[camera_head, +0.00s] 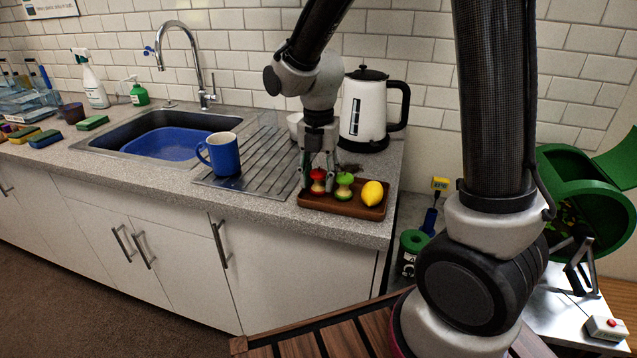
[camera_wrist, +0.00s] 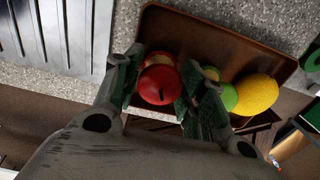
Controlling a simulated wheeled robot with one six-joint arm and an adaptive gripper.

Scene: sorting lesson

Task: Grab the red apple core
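The red apple core (camera_head: 318,184) stands upright at the left end of a brown wooden tray (camera_head: 345,207) on the counter. My gripper (camera_head: 318,172) points down over it with one finger on each side. In the wrist view, the red apple core (camera_wrist: 158,82) lies between the two fingers of my gripper (camera_wrist: 167,72). The fingers are apart, and I see no firm grip on the core. The right finger is between the red core and the green apple core (camera_head: 344,186), and partly hides the green one in the wrist view.
A yellow lemon (camera_head: 372,193) lies at the tray's right end. A white kettle (camera_head: 366,112) stands behind the tray. A blue mug (camera_head: 224,155) stands left on the ribbed drainboard (camera_head: 262,162). A green drum-like container (camera_head: 575,200) is at the far right.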

